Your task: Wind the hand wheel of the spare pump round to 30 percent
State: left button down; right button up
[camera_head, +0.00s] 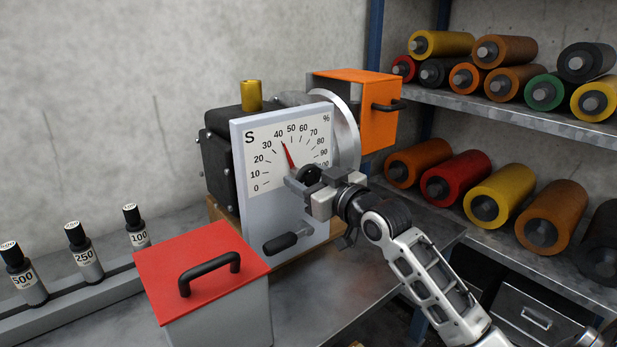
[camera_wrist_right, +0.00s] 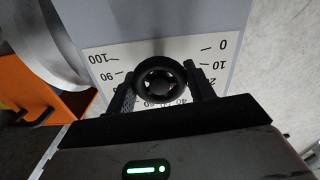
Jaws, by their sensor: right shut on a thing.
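The pump (camera_head: 222,160) is a dark block with a pale grey front plate (camera_head: 240,215) marked S. The plate's percent dial (camera_head: 262,160) runs from 0 to 100, and its red needle (camera_head: 289,155) points at about 40. My left gripper is out of view.
A black-handled lever (camera_head: 285,242) is below the dial. A red-lidded box (camera_head: 200,265) stands in front, with labelled weights (camera_head: 85,260) on a rail at left. An orange box (camera_head: 378,110) with a handle is behind the pump. Shelves at right hold several coloured rolls (camera_head: 500,195).

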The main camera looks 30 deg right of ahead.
jog(key=shift+n+p, duration=0.5)
jog(key=shift+n, duration=1.5)
jog(key=o, duration=1)
jog(key=shift+s+d+b, duration=0.2)
jog(key=shift+s+b, duration=0.2)
jog(key=shift+s, duration=2.25)
jog(key=shift+s+d+b, duration=0.2)
jog(key=shift+s+b, duration=0.15)
jog(key=shift+s, duration=2.35)
jog(key=shift+s+d+b, duration=0.2)
jog(key=shift+s+b, duration=0.2)
jog(key=shift+s, duration=2.25)
